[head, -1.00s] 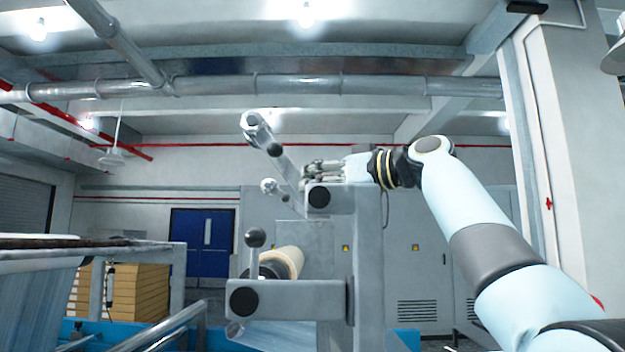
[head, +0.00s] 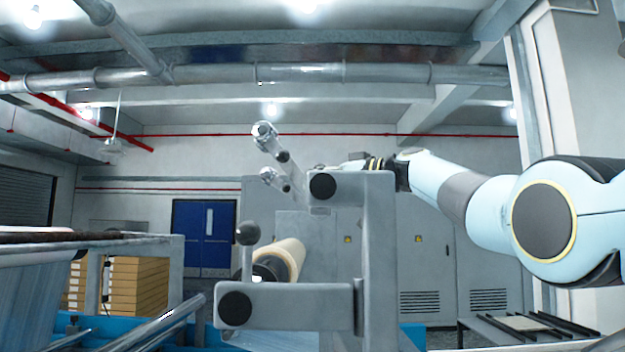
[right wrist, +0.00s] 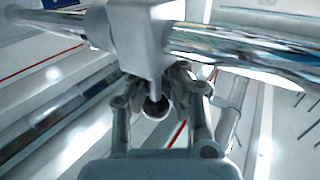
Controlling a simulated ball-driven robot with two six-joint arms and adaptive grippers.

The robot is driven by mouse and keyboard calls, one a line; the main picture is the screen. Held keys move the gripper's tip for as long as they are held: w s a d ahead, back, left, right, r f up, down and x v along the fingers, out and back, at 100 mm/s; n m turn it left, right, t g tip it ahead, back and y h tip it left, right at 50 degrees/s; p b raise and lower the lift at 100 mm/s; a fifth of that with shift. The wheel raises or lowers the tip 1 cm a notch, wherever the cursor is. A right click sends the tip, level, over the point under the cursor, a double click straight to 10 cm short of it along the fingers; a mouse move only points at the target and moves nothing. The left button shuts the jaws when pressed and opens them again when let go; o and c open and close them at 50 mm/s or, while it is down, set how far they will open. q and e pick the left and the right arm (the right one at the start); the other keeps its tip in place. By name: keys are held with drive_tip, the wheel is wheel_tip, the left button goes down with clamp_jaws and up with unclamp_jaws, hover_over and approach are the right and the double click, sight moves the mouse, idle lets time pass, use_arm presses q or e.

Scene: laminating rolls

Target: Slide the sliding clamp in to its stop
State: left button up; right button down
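The sliding clamp (right wrist: 140,30) shows in the right wrist view as a pale grey block around a shiny round bar (right wrist: 250,52). Its lower part narrows to a stem with a dark ball (right wrist: 155,107) below. My right gripper (right wrist: 160,78) has its fingers on both sides of this stem, drawn in close and apparently shut on it; the exact contact is hidden. In the head view my right gripper (head: 352,165) is mostly hidden behind the grey frame's upper arm, and the clamp cannot be made out there. My left gripper is not in view.
The grey machine frame (head: 380,250) stands in front, with a ball-topped lever (head: 247,235) and a cream roll (head: 285,260). Two shiny shafts (head: 268,142) point away behind it. A low dark rack (head: 520,325) stands at lower right. Stacked yellowish boards (head: 135,285) lie at left.

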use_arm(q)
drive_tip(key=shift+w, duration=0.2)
use_arm(e)
drive_tip(key=c, duration=2)
unclamp_jaws()
drive_tip(key=shift+d, duration=0.3)
drive_tip(key=o, duration=0.7)
drive_tip(key=shift+d, duration=0.45)
drive_tip(key=shift+o, duration=1.3)
drive_tip(key=shift+s+a, duration=0.1)
drive_tip(key=shift+a, duration=0.2)
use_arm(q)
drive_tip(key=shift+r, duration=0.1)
